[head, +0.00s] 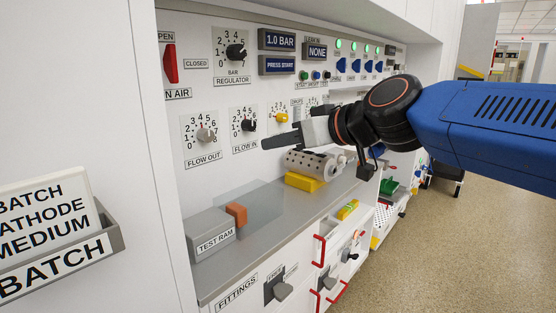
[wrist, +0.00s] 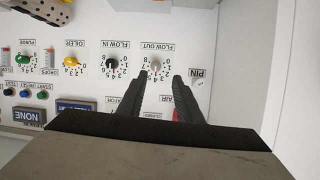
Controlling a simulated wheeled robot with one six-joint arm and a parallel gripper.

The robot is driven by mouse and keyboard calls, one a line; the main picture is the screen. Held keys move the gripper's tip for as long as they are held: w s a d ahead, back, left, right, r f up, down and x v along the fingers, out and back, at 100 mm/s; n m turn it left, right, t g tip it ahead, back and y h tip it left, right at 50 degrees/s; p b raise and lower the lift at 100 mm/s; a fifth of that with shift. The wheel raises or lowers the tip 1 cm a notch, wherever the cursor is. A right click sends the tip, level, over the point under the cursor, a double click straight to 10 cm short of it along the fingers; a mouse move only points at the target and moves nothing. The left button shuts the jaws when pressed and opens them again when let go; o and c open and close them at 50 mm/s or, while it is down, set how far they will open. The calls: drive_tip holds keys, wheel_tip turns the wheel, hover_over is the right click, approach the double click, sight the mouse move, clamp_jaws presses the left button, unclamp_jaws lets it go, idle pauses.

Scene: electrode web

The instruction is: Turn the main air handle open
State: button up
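The main air handle (head: 170,62) is a red lever on the white panel at the upper left of the head view. It stands upright just below the OPEN label (head: 165,37), with the CLOSED label (head: 196,63) to its right. The AIR label below it is partly cut off by the white wall. In the wrist view, which is upside down, a small red part of the handle (wrist: 176,115) shows beside the right finger; the rest is hidden. My gripper (head: 283,134) is open and empty, right of and below the handle, apart from it. Its fingers (wrist: 158,78) are spread in the wrist view.
The bar regulator knob (head: 236,51), flow out knob (head: 205,135) and flow in knob (head: 248,125) project from the panel near my gripper. A perforated cylinder (head: 312,162) on a yellow block lies below. A white wall (head: 160,200) bounds the left side.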

drive_tip(key=s+d+f+m+g+h, duration=0.1)
drive_tip(key=s+d+f+m+h, duration=0.1)
drive_tip(key=s+d+f, duration=0.5)
drive_tip(key=s+d+f+m+g+h, duration=0.2)
drive_tip(key=s+d+f, duration=0.5)
drive_tip(key=d+f, duration=0.5)
drive_tip(key=s+d+f+m+g+h, duration=0.1)
drive_tip(key=s+d+f+m+h, duration=0.3)
drive_tip(key=d+f, duration=0.5)
wheel_tip(320, 180, down, 3)
drive_tip(key=s+h, duration=0.2)
drive_tip(key=shift+s+d+g, duration=0.25)
drive_tip(key=shift+s+g, duration=0.15)
